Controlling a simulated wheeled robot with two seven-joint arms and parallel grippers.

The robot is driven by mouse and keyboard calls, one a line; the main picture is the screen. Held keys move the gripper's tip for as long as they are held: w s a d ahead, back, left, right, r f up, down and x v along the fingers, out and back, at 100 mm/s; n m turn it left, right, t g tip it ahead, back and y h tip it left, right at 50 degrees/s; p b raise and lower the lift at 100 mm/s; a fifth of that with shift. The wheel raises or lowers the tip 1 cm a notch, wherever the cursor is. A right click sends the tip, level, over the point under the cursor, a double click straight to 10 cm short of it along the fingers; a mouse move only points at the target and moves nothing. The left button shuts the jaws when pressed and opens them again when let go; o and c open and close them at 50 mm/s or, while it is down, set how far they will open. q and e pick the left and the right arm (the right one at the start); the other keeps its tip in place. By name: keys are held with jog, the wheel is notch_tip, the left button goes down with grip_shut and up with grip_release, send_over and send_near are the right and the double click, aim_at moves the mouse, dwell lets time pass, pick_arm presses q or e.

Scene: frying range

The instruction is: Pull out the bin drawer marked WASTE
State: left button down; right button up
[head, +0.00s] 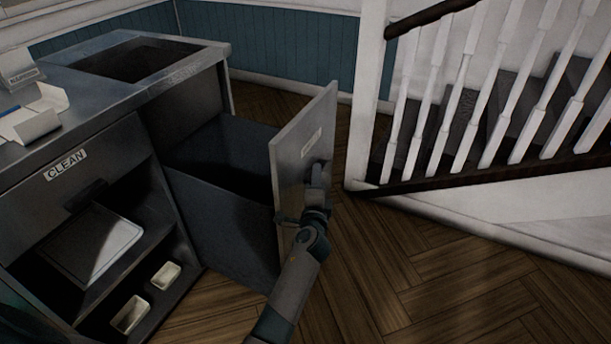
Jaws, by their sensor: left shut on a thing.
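The bin drawer (292,128) stands well out from the right side of the dark counter unit. Its upright grey front panel carries a small pale label, too small to read here. Behind the panel is the dark box of the drawer (222,215), open at the top, its inside in shadow. My left gripper (319,178) is at the outer face of the panel, below the label, shut on the drawer's handle. The handle itself is mostly hidden by the gripper. My right gripper is not in view.
The counter (100,100) has a CLEAN label (66,165) and open shelves with a pale tray (95,245) and two small white containers (165,276). A staircase with a white balustrade (455,120) stands at right. Wooden floor (400,270) is clear between.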

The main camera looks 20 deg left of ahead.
pick_arm(q)
jog(key=shift+d, duration=0.1)
jog(key=c, duration=1.6)
grip_release()
jog(key=shift+c, duration=0.2)
jog(key=shift+s, duration=0.1)
jog(key=v, duration=0.7)
jog(key=shift+s, duration=0.15)
